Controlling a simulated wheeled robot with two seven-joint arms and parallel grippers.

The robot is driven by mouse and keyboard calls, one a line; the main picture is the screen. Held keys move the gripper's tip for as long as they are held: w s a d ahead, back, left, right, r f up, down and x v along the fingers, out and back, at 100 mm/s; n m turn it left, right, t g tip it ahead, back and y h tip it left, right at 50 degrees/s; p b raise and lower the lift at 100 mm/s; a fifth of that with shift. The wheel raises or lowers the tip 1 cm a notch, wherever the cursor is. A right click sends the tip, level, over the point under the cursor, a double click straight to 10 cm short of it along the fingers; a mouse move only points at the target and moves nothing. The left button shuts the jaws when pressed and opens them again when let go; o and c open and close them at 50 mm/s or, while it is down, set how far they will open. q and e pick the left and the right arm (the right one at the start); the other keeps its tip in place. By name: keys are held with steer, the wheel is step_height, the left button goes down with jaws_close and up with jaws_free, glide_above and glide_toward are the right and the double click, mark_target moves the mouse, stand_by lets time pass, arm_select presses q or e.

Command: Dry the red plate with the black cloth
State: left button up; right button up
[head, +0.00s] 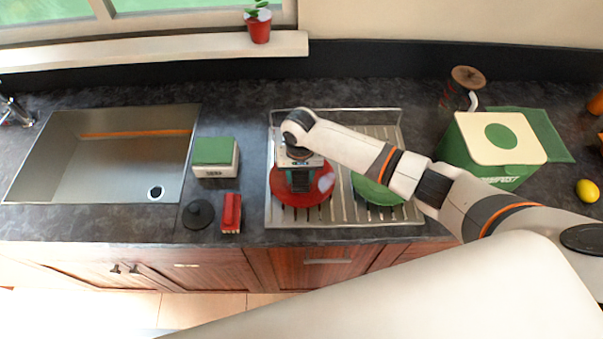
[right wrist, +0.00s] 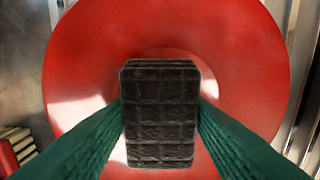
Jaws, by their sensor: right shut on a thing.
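The red plate (head: 285,199) lies on the metal drying rack (head: 334,216), at its left part. It fills most of the right wrist view (right wrist: 240,40), with pale glossy patches on it. My right gripper (head: 300,184) is over the plate, pointing down. In the right wrist view its two green fingers are shut on the black cloth (right wrist: 160,115), a dark quilted block, in front of the plate's middle. I cannot tell whether the cloth touches the plate. In the head view the cloth is mostly hidden by the gripper. My left gripper is not in view.
A green plate (head: 375,190) lies on the rack beneath my right arm. A sink (head: 105,160) is at the left. A green-topped box (head: 215,157), a black knob-like lid (head: 198,213) and a red item (head: 230,213) stand between sink and rack. A green-and-white bin (head: 490,155) stands at right.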

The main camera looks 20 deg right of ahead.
steer(key=shift+d, duration=0.3)
steer(key=shift+r, duration=0.1)
steer(key=shift+r, duration=3.5)
steer(key=s+d+n+b, duration=0.3)
steer(key=s+d+b, duration=0.1)
steer(key=s+b, duration=1)
